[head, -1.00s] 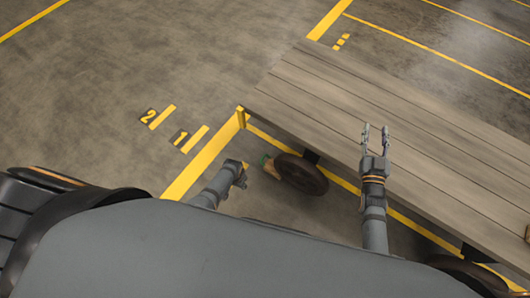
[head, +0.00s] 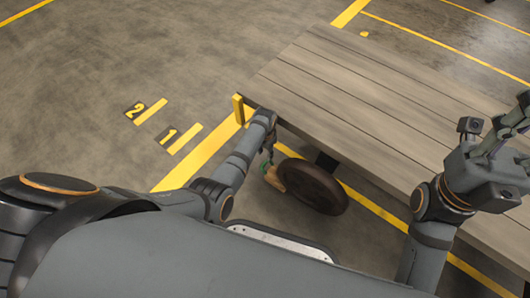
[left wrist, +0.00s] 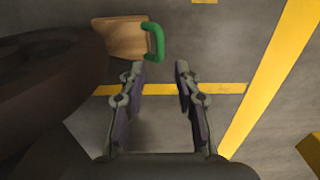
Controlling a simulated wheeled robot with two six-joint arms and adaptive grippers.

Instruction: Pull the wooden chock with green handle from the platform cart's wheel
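The wooden chock (head: 274,179) with its green handle (head: 264,167) sits on the floor against the left side of the platform cart's dark wheel (head: 313,188). In the left wrist view the tan chock (left wrist: 122,37) and green handle (left wrist: 158,42) lie just beyond the fingertips, beside the wheel (left wrist: 45,85). My left gripper (left wrist: 159,67) is open and empty, with the handle near its left fingertip. In the head view my left gripper (head: 267,155) hangs close above the handle. My right gripper (head: 508,130) is over the cart deck, partly cut off at the picture edge.
The cart's plank deck (head: 340,90) overhangs the wheel, with a yellow corner post (head: 239,108) near my left arm. Yellow floor lines (head: 195,155) and markings lie to the left. The floor left of the chock is clear.

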